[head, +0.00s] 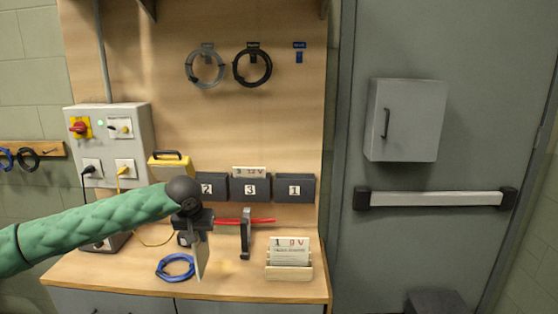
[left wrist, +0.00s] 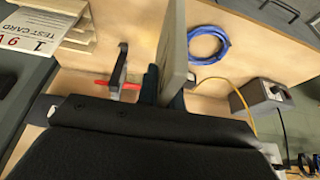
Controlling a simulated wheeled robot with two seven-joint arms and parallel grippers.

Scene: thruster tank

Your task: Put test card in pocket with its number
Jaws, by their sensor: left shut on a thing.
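My left gripper (head: 198,232) is shut on a pale card (head: 202,260), which hangs upright above the bench, nearly edge-on. Its number cannot be read. The held card also shows edge-on between the fingers in the left wrist view (left wrist: 173,45). Three dark pockets stand at the back of the bench: pocket 2 (head: 211,188), pocket 3 (head: 250,190) and pocket 1 (head: 294,189). A card reading "3 12V" (head: 249,171) sticks up from pocket 3. Another test card reading "1 9V" (head: 290,251) sits in a wooden rack (head: 289,273) at the right. My right gripper is out of view.
An upright dark clamp-like piece (head: 246,234) stands between the held card and the rack, with a red bar (head: 229,221) beside it. A blue cable coil (head: 175,267) lies on the bench (head: 225,288). A grey control box (head: 112,143) and yellow case (head: 170,166) stand at the left.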

